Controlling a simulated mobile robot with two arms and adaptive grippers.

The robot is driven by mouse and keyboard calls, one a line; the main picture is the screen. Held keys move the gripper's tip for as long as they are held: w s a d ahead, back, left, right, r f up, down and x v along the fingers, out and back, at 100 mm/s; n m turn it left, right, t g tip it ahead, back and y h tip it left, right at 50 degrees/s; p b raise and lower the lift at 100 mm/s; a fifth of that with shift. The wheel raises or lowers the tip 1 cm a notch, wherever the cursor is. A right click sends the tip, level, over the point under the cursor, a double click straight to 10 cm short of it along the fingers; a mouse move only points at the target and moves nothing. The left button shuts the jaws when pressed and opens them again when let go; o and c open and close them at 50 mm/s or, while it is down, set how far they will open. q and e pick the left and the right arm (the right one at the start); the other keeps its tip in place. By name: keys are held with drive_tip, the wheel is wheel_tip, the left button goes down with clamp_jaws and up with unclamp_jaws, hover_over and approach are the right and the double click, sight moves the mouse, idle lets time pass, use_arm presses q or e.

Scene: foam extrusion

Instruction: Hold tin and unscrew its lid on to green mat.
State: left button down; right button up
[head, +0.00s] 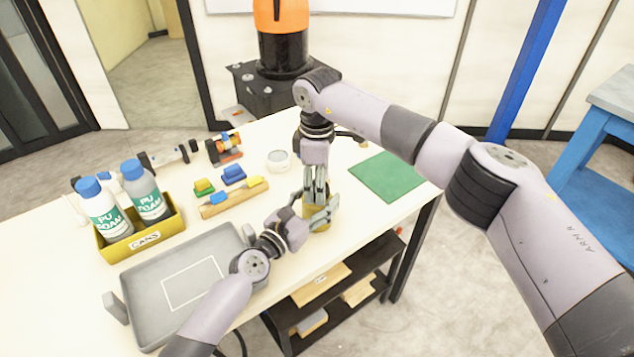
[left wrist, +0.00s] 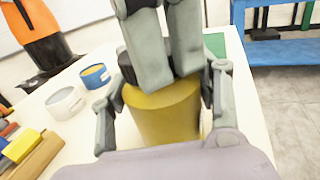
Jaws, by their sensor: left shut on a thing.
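The yellow tin (left wrist: 165,118) stands upright at the front edge of the table, largely hidden by my grippers in the head view. My left gripper (head: 318,214) is shut around its sides, one finger on each side in the left wrist view. My right gripper (head: 316,188) points straight down over the tin. The green mat (head: 388,176) lies flat and bare at the right of the table.
A yellow box (head: 148,240) with two PU foam bottles and a grey tray (head: 132,292) are on the left. Coloured blocks, a wooden bar (head: 231,202) and a pale round container (head: 278,161) lie behind. A blue-and-orange round item (left wrist: 95,76) shows in the left wrist view.

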drive_tip(key=o, duration=0.4)
drive_tip(key=shift+r, duration=0.15)
wheel_tip(320, 180, up, 8)
drive_tip(key=shift+f, duration=0.15)
drive_tip(key=shift+c, duration=0.5)
drive_tip(key=shift+f, duration=3.85)
drive_tip(key=shift+c, duration=0.2)
